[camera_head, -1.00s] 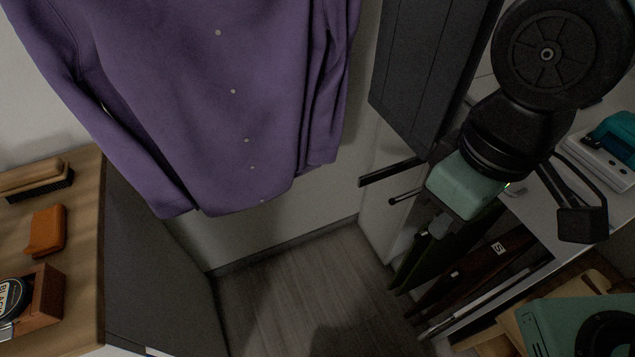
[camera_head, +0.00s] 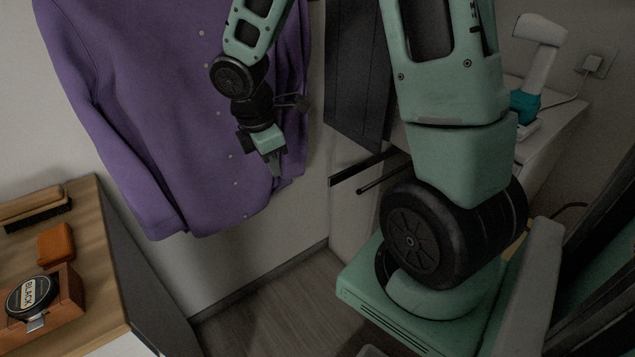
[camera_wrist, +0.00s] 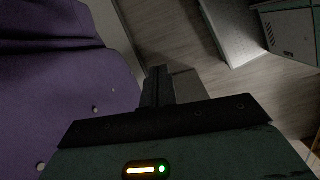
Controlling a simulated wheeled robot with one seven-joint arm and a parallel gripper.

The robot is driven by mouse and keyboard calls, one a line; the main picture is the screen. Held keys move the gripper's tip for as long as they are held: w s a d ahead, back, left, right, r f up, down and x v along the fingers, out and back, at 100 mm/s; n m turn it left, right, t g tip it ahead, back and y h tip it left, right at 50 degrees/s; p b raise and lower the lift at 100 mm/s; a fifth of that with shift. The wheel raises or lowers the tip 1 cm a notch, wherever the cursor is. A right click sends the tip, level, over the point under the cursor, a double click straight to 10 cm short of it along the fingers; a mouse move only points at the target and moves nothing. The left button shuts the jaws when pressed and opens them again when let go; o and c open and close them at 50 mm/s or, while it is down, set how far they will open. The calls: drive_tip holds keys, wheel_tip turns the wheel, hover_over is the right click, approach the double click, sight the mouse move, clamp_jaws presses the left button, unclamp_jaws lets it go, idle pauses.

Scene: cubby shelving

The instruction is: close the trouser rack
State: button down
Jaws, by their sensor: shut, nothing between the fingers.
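A dark bar and a thinner rod, which look like the front end of the trouser rack (camera_head: 352,179), stick out left from behind my arm in the head view. The rest of the rack and any trousers on it are hidden by my arm, so I cannot tell how far out it is. My gripper (camera_head: 274,166) hangs fingers down in front of the purple shirt, left of and apart from these bars. Its fingers are together with nothing between them. In the wrist view my gripper (camera_wrist: 158,88) points over the floor, with the purple shirt (camera_wrist: 55,90) at left.
A dark panel-like thing (camera_head: 358,85) hangs above the bars. A wooden-topped cabinet (camera_head: 95,235) at left carries a brush, an orange block and a round tin. A white surface (camera_head: 565,118) with a teal and white object lies right. Floor (camera_head: 270,315) shows between.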

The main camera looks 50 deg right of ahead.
sight(337, 174)
drive_tip(key=d+f+n+b, duration=0.1)
drive_tip(key=d+f+b, duration=0.2)
drive_tip(key=d+f, duration=0.9)
drive_tip(key=shift+s+d+f+n+h, duration=0.3)
drive_tip(key=shift+s+d, duration=0.1)
drive_tip(key=shift+d, duration=1.15)
drive_tip(key=d+p, duration=0.1)
drive_tip(key=d, duration=0.1)
drive_tip(key=s+d, duration=0.1)
drive_tip(key=d, duration=0.1)
drive_tip(key=shift+d+p, duration=0.35)
drive_tip(key=shift+d, duration=0.05)
